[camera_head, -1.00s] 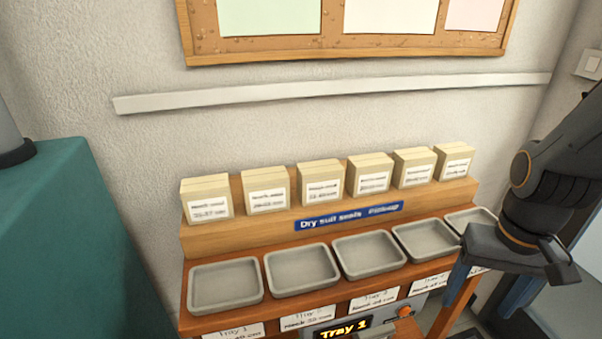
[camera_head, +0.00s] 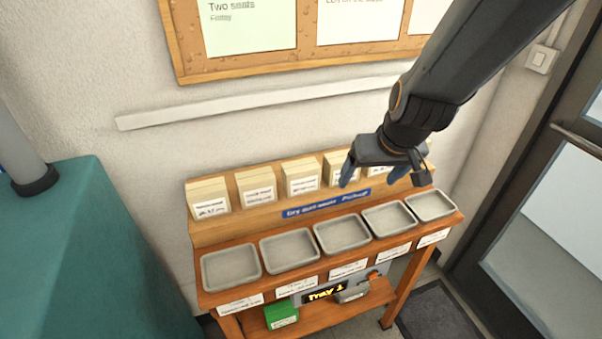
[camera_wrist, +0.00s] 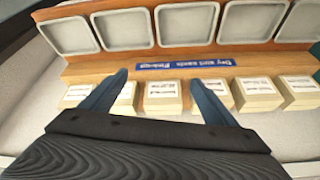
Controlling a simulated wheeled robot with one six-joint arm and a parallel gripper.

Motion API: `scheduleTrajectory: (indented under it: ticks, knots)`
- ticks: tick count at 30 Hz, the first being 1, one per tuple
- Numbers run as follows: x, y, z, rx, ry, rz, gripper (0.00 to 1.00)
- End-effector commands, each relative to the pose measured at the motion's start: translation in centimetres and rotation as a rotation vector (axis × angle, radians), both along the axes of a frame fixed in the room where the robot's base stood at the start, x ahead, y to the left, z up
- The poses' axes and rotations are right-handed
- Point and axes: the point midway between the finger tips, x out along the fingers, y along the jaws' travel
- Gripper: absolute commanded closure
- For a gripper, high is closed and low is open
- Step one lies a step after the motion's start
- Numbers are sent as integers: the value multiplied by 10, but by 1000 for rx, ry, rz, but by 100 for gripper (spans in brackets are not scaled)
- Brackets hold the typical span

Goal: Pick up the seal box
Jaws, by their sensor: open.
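Several cream seal boxes with white labels stand in a row on the wooden shelf (camera_head: 235,234). In the head view the leftmost box (camera_head: 208,199), the second (camera_head: 256,186) and the third (camera_head: 300,177) show clearly. Boxes further right are partly hidden by my gripper (camera_head: 373,180). My gripper is open and empty, above and in front of the right part of the row. In the wrist view, one box (camera_wrist: 163,97) shows between the two fingers of my gripper (camera_wrist: 160,78), apparently apart from them. The label text is too blurred to read.
Several grey trays, such as the leftmost (camera_head: 231,267), stand on the bench in front of the row. A green box (camera_head: 281,314) sits on the lower shelf. A teal cabinet (camera_head: 90,255) stands left, a door (camera_head: 550,190) right.

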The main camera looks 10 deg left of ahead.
Motion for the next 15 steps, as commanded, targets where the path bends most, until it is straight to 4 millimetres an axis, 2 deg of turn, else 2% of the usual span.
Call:
scheduleTrajectory:
  ticks: [1, 3, 6, 10, 15]
  knots:
    - [6, 27, -2, 6, -21, 46, 19]
    - [13, 61, -4, 15, -57, 101, 19]
    - [19, 102, -5, 23, -101, 166, 19]
    - [22, 132, -5, 28, -135, 210, 19]
    - [25, 144, -12, 28, -146, 224, 19]
